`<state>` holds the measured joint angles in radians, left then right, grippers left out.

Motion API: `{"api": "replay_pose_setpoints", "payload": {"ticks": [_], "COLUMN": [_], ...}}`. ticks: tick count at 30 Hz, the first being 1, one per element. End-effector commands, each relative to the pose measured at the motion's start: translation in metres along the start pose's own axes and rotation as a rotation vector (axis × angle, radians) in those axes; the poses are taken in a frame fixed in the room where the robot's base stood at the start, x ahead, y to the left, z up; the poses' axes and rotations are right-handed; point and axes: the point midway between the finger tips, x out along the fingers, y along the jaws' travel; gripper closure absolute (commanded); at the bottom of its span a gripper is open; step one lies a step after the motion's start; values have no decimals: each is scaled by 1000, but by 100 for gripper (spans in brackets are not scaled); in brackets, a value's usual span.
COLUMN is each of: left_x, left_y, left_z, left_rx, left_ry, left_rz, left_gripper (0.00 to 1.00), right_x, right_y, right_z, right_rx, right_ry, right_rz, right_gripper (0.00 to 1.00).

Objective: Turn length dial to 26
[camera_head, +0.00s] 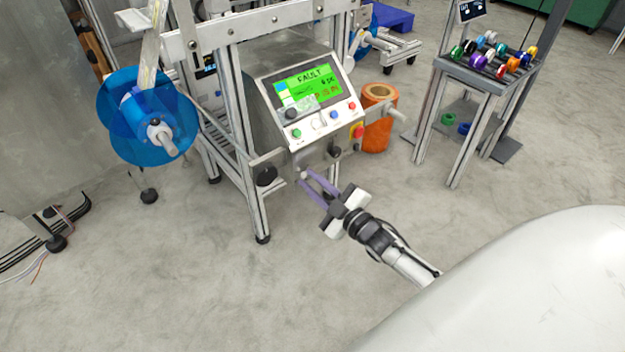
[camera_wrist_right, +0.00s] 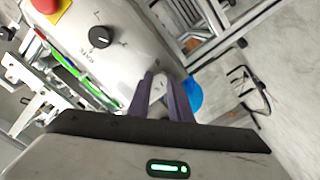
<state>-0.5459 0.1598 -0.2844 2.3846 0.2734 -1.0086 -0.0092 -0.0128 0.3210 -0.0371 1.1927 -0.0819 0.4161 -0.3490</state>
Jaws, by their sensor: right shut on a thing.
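My right gripper (camera_head: 304,178) has its purple fingers against the lower front face of the control box (camera_head: 262,112). In the right wrist view the fingertips (camera_wrist_right: 160,80) close on a small pale dial (camera_wrist_right: 159,82), mostly hidden between them. I cannot read its marks or setting. A black knob (camera_head: 335,151) sits beside it on the same face and also shows in the right wrist view (camera_wrist_right: 101,37). The green screen (camera_head: 309,85) reads FAULT, with smaller lines I cannot read surely. My left gripper is not in view.
A red stop button (camera_head: 358,131) and several coloured buttons sit on the box. A blue reel (camera_head: 128,112) hangs at the left. An orange spool (camera_head: 379,100) stands right of the box. A rack of coloured reels (camera_head: 468,73) is at the right. Floor in front is clear.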

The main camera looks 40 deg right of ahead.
Motion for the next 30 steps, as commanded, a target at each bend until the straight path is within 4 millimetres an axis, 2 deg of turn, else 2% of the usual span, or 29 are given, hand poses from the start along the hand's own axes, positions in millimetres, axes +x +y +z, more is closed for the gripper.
{"api": "replay_pose_setpoints", "payload": {"ticks": [18, 30], "left_x": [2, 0], "left_y": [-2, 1], "left_z": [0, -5], "left_rx": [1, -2], "left_ry": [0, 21], "left_rz": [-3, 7], "left_gripper": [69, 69], "right_x": [-1, -1], "right_y": [-2, -2], "right_z": [1, 1], "right_rx": [-554, -745], "right_ry": [-1, 0], "right_rz": [-1, -1], "right_gripper": [100, 100]}}
